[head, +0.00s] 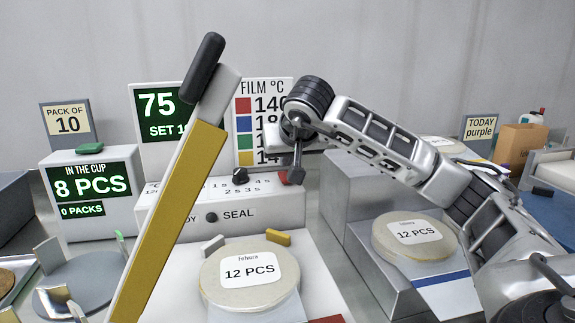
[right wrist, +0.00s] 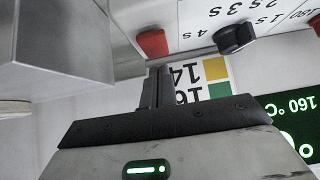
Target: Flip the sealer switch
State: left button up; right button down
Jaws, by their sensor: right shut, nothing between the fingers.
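The sealer is a white box with a sloped panel marked SEAL (head: 238,214). A red switch (head: 285,178) sits at the panel's right end, partly hidden behind my right gripper (head: 296,176). The red switch also shows in the right wrist view (right wrist: 152,43), above the fingers. A black dial (head: 240,176) sits left of it among second marks; it also shows in the right wrist view (right wrist: 235,38). My right gripper is shut and empty, pointing down close to the switch; I cannot tell whether it touches. My left gripper is not in view.
A yellow lever arm (head: 172,220) with a black handle (head: 204,68) rises at the left front of the sealer. A round 12 PCS pack (head: 213,290) lies before the panel, another (head: 380,235) on a grey stand at right. A counter display (head: 90,185) reads 8 PCS.

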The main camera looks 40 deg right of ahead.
jog(key=shift+f, duration=0.6)
jog(key=shift+r+p, duration=0.1)
jog(key=shift+p, duration=0.5)
jog(key=shift+f, duration=0.25)
jog(key=shift+w+d+r+p, duration=0.2)
jog(key=shift+w+d+p, duration=0.05)
jog(key=shift+w+p, duration=0.3)
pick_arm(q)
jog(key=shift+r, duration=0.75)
pick_arm(e)
jog(key=shift+w+d+f, duration=0.1)
jog(key=shift+w+d, duration=0.05)
jog(key=shift+w, duration=0.05)
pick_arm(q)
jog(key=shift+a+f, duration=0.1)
